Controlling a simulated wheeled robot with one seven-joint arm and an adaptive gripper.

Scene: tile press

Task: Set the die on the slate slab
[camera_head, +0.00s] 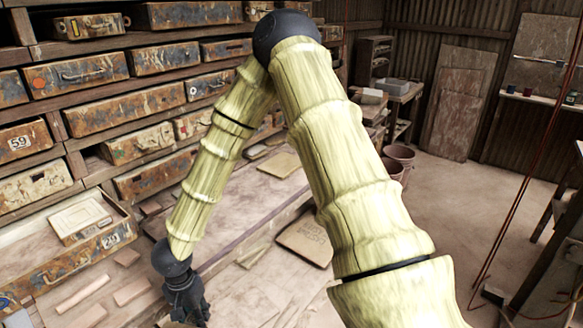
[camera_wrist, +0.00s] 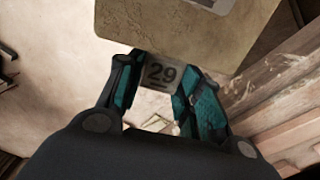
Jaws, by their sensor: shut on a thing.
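My gripper (camera_wrist: 158,82) is shut on a small grey block marked 29, the die (camera_wrist: 161,73), which sits between the teal-padded fingers in the wrist view. In the head view my gripper (camera_head: 187,305) hangs fingers down at the lower left, and the die cannot be made out there. A pale tan slab (camera_wrist: 185,38) with a grey patch near its top edge lies beyond the fingertips in the wrist view. The die overlaps its near edge in the picture; I see no clear contact. I cannot tell which slab is the slate one.
An open drawer (camera_head: 110,240) labelled 29 holds a pale tray-like piece (camera_head: 82,218) at the left. Worn drawers fill the left wall. Loose wooden pieces (camera_head: 132,291) lie near my gripper. Open floor (camera_head: 480,200) is at right.

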